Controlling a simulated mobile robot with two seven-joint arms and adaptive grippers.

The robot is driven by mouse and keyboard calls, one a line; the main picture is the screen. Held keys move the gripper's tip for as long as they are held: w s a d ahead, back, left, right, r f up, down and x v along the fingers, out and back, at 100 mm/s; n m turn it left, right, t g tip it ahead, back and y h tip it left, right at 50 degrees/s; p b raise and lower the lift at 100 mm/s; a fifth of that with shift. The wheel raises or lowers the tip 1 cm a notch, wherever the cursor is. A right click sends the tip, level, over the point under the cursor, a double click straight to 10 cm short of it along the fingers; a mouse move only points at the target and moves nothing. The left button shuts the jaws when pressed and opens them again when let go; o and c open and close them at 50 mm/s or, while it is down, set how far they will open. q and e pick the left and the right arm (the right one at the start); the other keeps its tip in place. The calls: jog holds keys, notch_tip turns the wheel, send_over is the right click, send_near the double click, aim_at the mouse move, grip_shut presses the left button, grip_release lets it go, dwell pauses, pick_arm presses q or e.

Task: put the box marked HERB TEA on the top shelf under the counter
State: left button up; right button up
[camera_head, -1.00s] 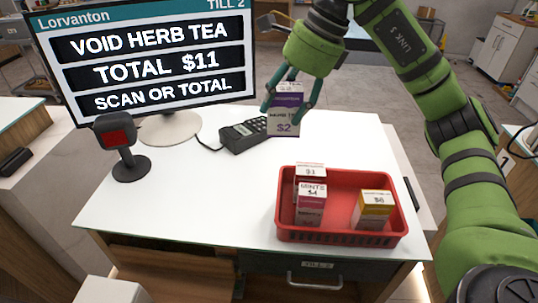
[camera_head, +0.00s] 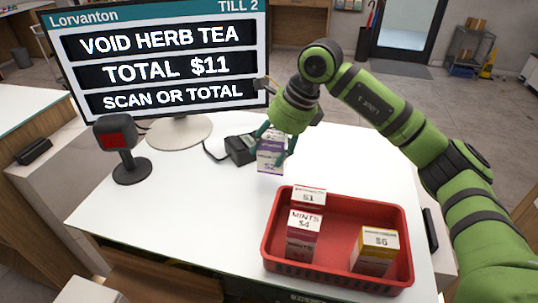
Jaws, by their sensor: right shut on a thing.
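My right gripper (camera_head: 271,137) is shut on a purple and white box (camera_head: 270,160) marked $2, gripping it from above. Its name is too small to read now, but the earlier frame seems to show HERB TEA on it. The box is upright over the far part of the white counter (camera_head: 165,215), beside the card keypad. I cannot tell whether its base touches the counter. Below the front edge, part of a wooden shelf space (camera_head: 165,276) shows at the bottom; its inside is mostly hidden. My left gripper is not in view.
A red basket (camera_head: 338,277) holds a MINTS box (camera_head: 304,235), a $1 box (camera_head: 309,196) and a yellow $6 box (camera_head: 375,250). A scanner (camera_head: 122,150), the till screen (camera_head: 160,65) and the keypad (camera_head: 240,149) stand behind. The counter's left front is clear.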

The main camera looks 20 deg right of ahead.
aim_at(269, 162)
jog(key=shift+w+a+f, duration=0.15)
jog(key=shift+a, duration=0.05)
jog(key=shift+f, duration=0.35)
notch_tip(269, 162, down, 2)
jog(key=shift+d+f+p, duration=0.1)
jog(key=shift+f+p, duration=0.15)
jog(key=shift+p, duration=0.4)
jog(key=shift+f, duration=0.35)
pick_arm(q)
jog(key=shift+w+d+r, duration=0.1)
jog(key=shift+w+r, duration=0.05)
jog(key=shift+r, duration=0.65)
pick_arm(e)
jog(key=shift+f, duration=0.1)
jog(key=shift+f, duration=0.15)
jog(key=o, duration=1.2)
jog(key=shift+c, duration=0.2)
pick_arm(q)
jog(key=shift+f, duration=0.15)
